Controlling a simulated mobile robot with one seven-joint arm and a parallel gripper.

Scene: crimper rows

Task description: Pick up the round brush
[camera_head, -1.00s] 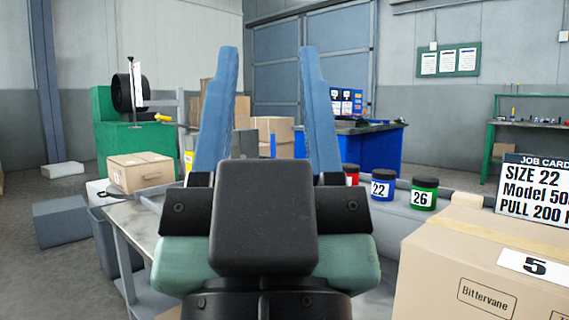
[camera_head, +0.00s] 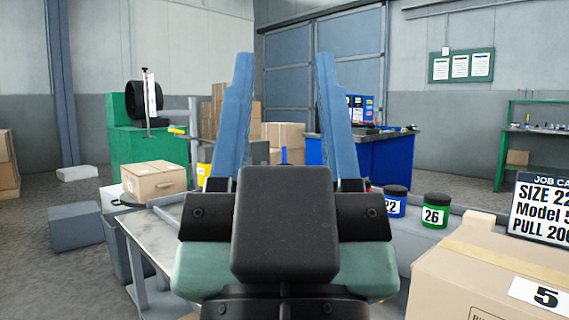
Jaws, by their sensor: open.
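I cannot make out a round brush in this view. My gripper (camera_head: 284,57) stands upright in the middle of the picture, with two long blue fingers spread apart. Nothing shows held between them. A small blue upright piece (camera_head: 284,155) shows between the fingers farther back, too small to identify. The gripper's black body and green housing hide much of the grey worktable (camera_head: 150,232) behind it.
A cardboard box (camera_head: 153,181) sits at the table's far left. A blue jar (camera_head: 396,203) and a green jar (camera_head: 435,212) stand right of my gripper. A large carton (camera_head: 450,285) and job card sign (camera_head: 540,208) fill the right front.

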